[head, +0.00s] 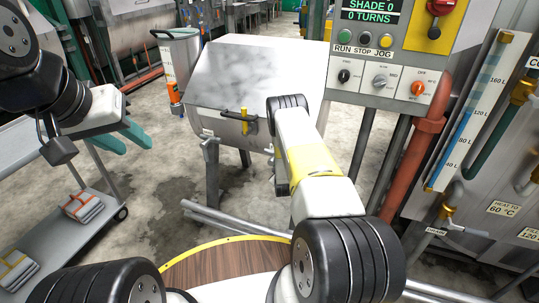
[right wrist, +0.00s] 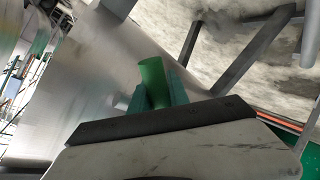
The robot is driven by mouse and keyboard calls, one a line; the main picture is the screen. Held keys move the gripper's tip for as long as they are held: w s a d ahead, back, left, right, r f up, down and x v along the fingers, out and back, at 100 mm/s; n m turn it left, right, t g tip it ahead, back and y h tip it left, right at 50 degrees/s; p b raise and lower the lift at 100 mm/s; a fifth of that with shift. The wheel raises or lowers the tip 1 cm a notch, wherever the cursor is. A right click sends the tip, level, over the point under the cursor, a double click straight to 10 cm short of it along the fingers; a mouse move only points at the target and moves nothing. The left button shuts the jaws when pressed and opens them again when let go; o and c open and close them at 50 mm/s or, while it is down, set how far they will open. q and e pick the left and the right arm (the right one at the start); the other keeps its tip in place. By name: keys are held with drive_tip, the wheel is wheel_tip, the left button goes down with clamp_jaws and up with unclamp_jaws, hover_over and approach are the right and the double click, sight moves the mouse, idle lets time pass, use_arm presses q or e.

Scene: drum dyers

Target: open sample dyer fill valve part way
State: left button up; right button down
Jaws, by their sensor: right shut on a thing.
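A grey metal machine (head: 240,75) with a slanted lid and a black-and-yellow latch (head: 243,121) stands ahead in the head view. I cannot tell from a label that it is the sample dyer. My right arm reaches up to its front right, and the arm hides the right gripper there. In the right wrist view my right gripper (right wrist: 154,95) is shut on a green cylindrical handle (right wrist: 152,72) beside a smooth metal surface. What the handle joins to is hidden. My left gripper (head: 127,141) is empty, its teal fingers apart, over the floor at left.
A control panel (head: 378,55) with buttons and knobs stands right of the machine. Further right are a litre gauge (head: 468,110), pipes and a steel tank (head: 500,180). A cart (head: 75,230) with folded cloth is at left. Floor between cart and machine is clear.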

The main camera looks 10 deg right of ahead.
idle(0.3)
drive_tip(key=c, duration=1.3)
unclamp_jaws()
drive_tip(key=shift+o, duration=0.2)
drive_tip(key=v, duration=0.7)
drive_tip(key=shift+s+r, duration=0.15)
drive_tip(key=shift+s, duration=0.2)
drive_tip(key=shift+a, duration=0.1)
